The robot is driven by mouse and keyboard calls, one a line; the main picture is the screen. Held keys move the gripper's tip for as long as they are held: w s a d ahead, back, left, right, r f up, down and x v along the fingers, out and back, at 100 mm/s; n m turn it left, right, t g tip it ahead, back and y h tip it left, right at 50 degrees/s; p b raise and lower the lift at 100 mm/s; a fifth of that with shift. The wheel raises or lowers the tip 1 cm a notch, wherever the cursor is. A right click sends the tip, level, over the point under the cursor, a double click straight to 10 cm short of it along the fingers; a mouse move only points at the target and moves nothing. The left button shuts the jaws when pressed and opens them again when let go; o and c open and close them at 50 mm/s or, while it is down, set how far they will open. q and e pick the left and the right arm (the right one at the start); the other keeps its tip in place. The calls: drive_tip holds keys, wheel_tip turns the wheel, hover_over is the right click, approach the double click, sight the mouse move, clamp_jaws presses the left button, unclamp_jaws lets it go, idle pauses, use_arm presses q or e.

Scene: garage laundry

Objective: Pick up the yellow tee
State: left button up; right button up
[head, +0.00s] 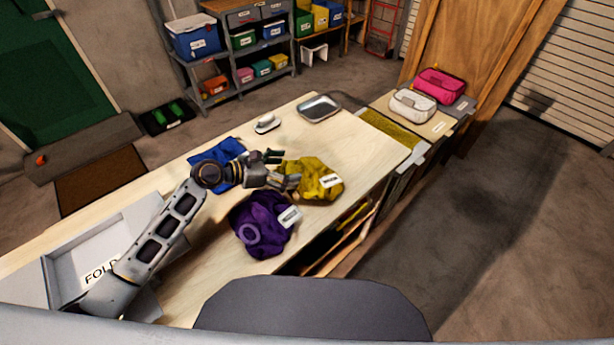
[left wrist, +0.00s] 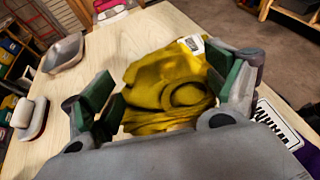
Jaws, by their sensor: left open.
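The yellow tee (head: 316,178) lies crumpled on the wooden table, with a white label on it. In the left wrist view the yellow tee (left wrist: 165,88) fills the space in front of and between the fingers. My left gripper (head: 282,170) is open at the left edge of the tee. In the left wrist view its green-padded fingers (left wrist: 170,98) stand apart on either side of the tee. I cannot tell whether they touch the cloth. My right gripper is not in view.
A purple garment (head: 262,222) lies close in front of the tee, and a blue garment (head: 222,155) lies behind my arm. A metal tray (head: 319,108) and an iron-like white object (head: 267,123) stand farther back. A grey FOLD box (head: 72,268) is at left.

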sight(306, 167)
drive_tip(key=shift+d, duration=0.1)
use_arm(q)
drive_tip(key=shift+w+d+f, duration=0.1)
drive_tip(key=shift+w+d, duration=0.05)
drive_tip(key=shift+d, duration=0.15)
drive_tip(key=shift+w+d+f, duration=0.1)
drive_tip(key=shift+w+d, duration=0.05)
drive_tip(key=shift+d, duration=0.15)
drive_tip(key=x, duration=0.3)
drive_tip(key=shift+w+d+f, duration=0.15)
drive_tip(key=shift+d+f, duration=0.05)
drive_tip(key=shift+d, duration=0.1)
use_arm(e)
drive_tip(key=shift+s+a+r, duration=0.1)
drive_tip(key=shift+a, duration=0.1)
use_arm(q)
drive_tip(key=shift+c, duration=0.5)
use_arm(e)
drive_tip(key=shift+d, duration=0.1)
